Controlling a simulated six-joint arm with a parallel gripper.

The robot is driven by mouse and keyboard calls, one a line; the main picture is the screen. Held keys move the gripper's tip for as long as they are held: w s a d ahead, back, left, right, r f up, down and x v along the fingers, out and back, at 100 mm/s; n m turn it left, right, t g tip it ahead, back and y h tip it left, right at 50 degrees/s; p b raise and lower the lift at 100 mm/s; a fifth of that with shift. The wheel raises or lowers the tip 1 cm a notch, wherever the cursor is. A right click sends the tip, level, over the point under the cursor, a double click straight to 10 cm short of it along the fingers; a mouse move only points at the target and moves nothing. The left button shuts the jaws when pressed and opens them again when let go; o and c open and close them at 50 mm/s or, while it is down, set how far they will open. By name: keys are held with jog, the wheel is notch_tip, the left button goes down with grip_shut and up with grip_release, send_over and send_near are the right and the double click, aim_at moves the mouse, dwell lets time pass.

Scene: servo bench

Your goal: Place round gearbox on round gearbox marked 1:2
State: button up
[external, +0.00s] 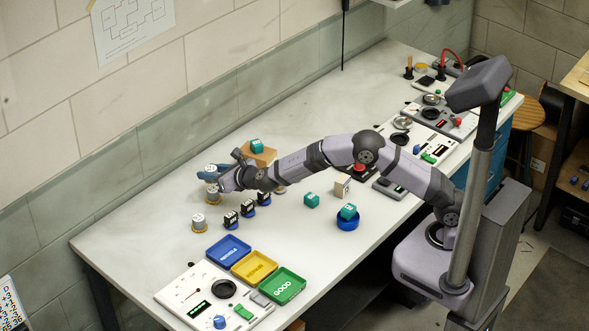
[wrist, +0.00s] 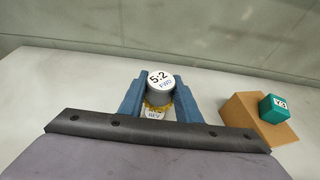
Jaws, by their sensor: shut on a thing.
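My gripper (external: 212,176) is shut on a grey round gearbox (wrist: 160,79) with a yellow toothed edge and a white top reading "5:2 FWD". The held gearbox also shows in the external view (external: 211,169). Another round gearbox (external: 212,193) shows just below it in the external view. In the wrist view, a white top reading "REV" (wrist: 154,114) shows partly behind the held one. I cannot tell whether the two touch. A further round gearbox (external: 199,222) with a yellow base stands upright nearer the bench's front. I cannot read a 1:2 mark on any.
Several black blocks on blue round bases (external: 231,219) stand right of the gearboxes. A cardboard box (wrist: 262,119) with a teal cube (wrist: 275,108) on it is to the right in the wrist view. Blue (external: 229,238), yellow (external: 238,270) and green (external: 290,277) trays lie in front.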

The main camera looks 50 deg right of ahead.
aim_at(212, 189)
jog(key=shift+f, duration=1.85)
jog(key=shift+f, duration=0.1)
jog(key=o, duration=1.1)
jog(key=b+v, duration=0.3)
jog(key=v, duration=0.9)
